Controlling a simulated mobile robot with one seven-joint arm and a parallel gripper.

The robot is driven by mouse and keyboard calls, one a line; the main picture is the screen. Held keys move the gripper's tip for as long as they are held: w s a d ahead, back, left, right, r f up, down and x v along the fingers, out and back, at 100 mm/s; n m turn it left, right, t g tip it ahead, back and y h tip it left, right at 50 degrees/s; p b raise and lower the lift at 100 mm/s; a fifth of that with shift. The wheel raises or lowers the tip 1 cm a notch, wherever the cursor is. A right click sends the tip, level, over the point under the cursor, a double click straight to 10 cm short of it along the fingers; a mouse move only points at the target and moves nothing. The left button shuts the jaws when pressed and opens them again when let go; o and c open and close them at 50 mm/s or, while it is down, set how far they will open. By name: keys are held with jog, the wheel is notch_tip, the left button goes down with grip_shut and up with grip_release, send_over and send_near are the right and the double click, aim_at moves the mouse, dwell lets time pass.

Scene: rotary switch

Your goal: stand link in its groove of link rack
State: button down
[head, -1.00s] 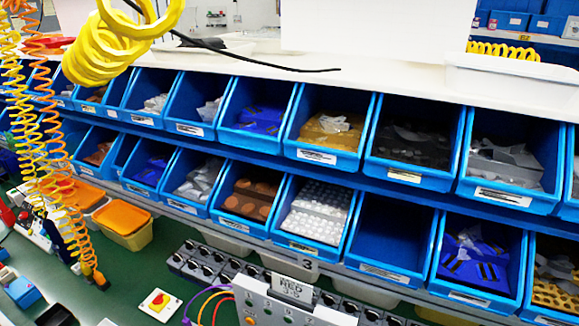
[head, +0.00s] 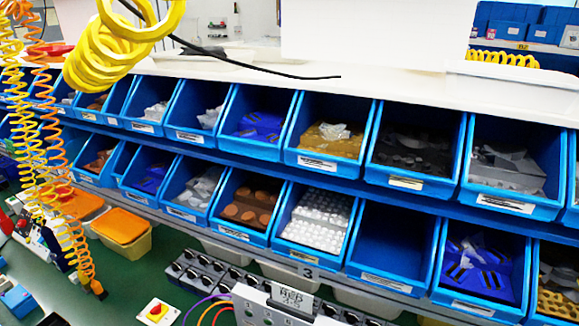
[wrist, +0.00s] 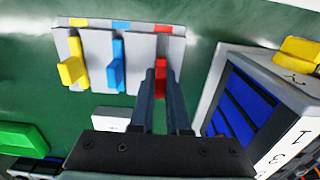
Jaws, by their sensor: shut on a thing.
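In the wrist view the link rack (wrist: 98,45) is a grey panel with yellow, blue and red tags along its top edge. A yellow link (wrist: 72,68) and a blue link (wrist: 117,66) stand in it, each below its matching tag. A red link (wrist: 160,64) is at the right part of the rack, in line with the red tag. My gripper (wrist: 160,78) is shut on the red link, one finger on each side. The fingers hide its lower part, so I cannot tell how deep it sits. My gripper does not show in the head view.
In the wrist view a grey box (wrist: 206,100) with a blue inside stands close on the right. A small white block (wrist: 111,119) lies below the rack, a green block (wrist: 24,137) at lower left. In the head view blue bins (head: 397,246) line the back.

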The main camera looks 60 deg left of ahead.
jog(key=shift+f+b, duration=0.4)
jog(key=shift+f, duration=0.2)
jog(key=c, duration=0.8)
grip_release()
jog(key=shift+r, duration=0.1)
notch_tip(320, 180, up, 13)
jog(key=shift+w, duration=0.1)
